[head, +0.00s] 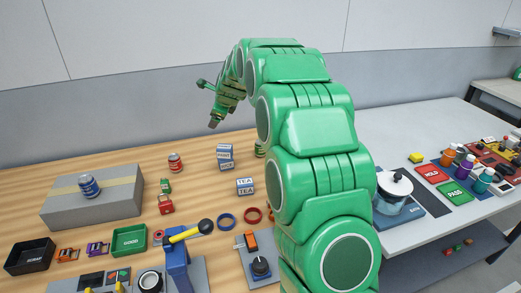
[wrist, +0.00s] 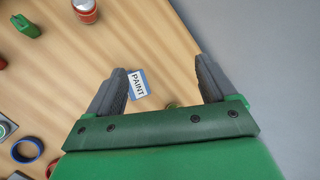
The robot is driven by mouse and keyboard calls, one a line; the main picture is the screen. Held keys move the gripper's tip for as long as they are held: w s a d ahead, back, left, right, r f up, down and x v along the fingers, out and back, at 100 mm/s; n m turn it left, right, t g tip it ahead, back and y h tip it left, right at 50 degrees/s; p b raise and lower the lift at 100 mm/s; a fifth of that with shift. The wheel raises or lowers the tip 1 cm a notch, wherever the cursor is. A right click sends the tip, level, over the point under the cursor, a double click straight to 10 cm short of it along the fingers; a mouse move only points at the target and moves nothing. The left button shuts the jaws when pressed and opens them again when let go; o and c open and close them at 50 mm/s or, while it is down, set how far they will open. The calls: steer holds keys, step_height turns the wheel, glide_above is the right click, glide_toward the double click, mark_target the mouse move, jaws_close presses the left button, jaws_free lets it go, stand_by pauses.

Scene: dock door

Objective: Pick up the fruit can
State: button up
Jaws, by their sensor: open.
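A red can (head: 175,163) stands on the wooden table and also shows at the top edge of the wrist view (wrist: 86,10). A blue can (head: 88,186) stands on a grey block. A green can (head: 260,150) is mostly hidden behind my arm; a small round gold-green thing (wrist: 172,105) between the jaws in the wrist view may be its top. My gripper (wrist: 162,66) is open and empty, held high above the back of the table; it also shows in the head view (head: 214,122).
The grey block (head: 120,208), trays, rings and a blue fixture with a yellow lever (head: 177,258) crowd the front. A white table stands right.

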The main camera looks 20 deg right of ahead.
mark_target(259, 147)
steer(key=d+m, duration=1)
steer(key=d, duration=0.8)
steer(key=shift+t, duration=0.4)
steer(key=f, duration=1.5)
steer(key=shift+w+a+f, duration=0.15)
steer(key=shift+w+f, duration=0.15)
steer(key=shift+f, duration=0.4)
steer(key=shift+x, duration=1.1)
steer(key=shift+d+x, duration=0.2)
steer(key=shift+x, duration=0.8)
steer(key=shift+d+x, duration=0.2)
steer(key=shift+x, duration=1.6)
steer(key=shift+s+d+f, duration=0.1)
steer(key=shift+d, duration=0.05)
steer(key=c, duration=1.1)
steer(key=shift+c, duration=0.2)
